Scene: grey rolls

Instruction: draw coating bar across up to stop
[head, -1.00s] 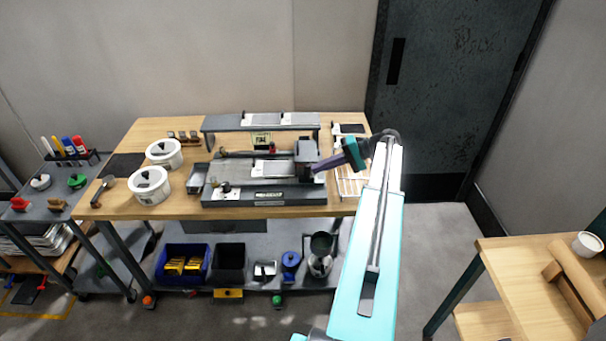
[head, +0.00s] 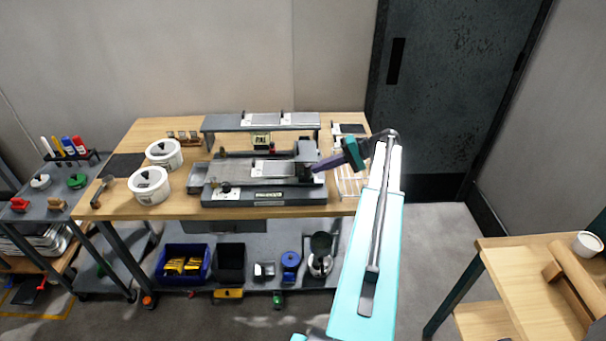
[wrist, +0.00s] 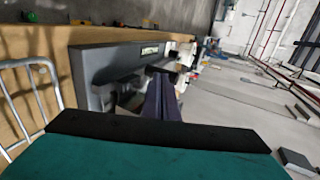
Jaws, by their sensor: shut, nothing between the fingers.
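The coating machine (head: 262,198) is a grey bench unit with a flat bed, on the wooden table. A light sheet lies on its bed (head: 268,168). A dark block (head: 306,160) stands at the bed's right end; I cannot clearly tell the coating bar from it. My gripper (head: 318,165) reaches in from the right, its purple fingers shut and empty at or close against that block. In the wrist view my fingers (wrist: 162,100) point at the machine's end (wrist: 95,75). Whether they touch the block is hidden.
A raised grey shelf (head: 262,123) stands behind the machine. Two white tubs (head: 150,186) are at its left. A white wire rack (head: 350,183) lies on the right, under my gripper; it also shows in the wrist view (wrist: 25,100). A second wooden table (head: 530,250) is at the lower right.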

